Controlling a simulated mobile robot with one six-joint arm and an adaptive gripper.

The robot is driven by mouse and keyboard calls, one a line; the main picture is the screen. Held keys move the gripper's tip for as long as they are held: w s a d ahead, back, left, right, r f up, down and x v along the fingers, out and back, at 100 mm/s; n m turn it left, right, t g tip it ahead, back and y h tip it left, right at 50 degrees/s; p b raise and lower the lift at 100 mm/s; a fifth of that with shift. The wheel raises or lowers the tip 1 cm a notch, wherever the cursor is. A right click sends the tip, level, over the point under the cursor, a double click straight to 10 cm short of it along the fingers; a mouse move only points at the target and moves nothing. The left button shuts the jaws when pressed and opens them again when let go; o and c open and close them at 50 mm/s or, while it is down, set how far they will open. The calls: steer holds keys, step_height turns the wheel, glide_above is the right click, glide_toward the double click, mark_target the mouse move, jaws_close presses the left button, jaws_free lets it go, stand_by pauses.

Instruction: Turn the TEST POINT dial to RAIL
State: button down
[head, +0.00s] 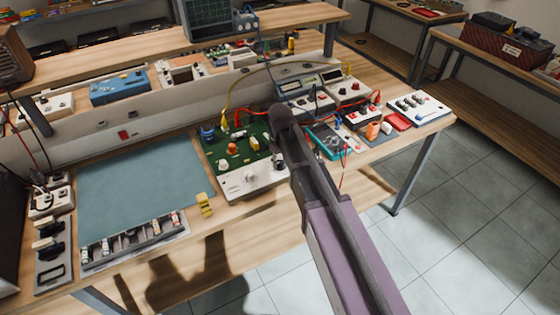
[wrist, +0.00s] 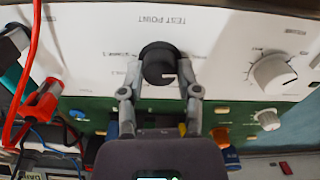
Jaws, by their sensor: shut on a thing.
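The TEST POINT dial (wrist: 158,60) is a black round knob on a white front panel (wrist: 100,30), upside down in the wrist view. My gripper (wrist: 160,76) is shut on this dial, one finger at each side. Small position labels show around the dial, but I cannot make out RAIL among them. I cannot tell which label the dial points to. In the head view the white panel (head: 258,183) fronts a unit with a green circuit board (head: 230,150). My arm hides the dial and fingertips there.
A silver knob (wrist: 273,72) sits on the same panel, beside the dial. A grey-green mat (head: 150,185) lies left of the unit and a yellow object (head: 205,204) near its front corner. A teal meter (head: 328,141) and red and black leads crowd the right.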

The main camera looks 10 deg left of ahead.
steer(key=shift+n, duration=0.5)
steer(key=shift+c, duration=1.5)
jaws_free()
steer(key=shift+m, duration=0.3)
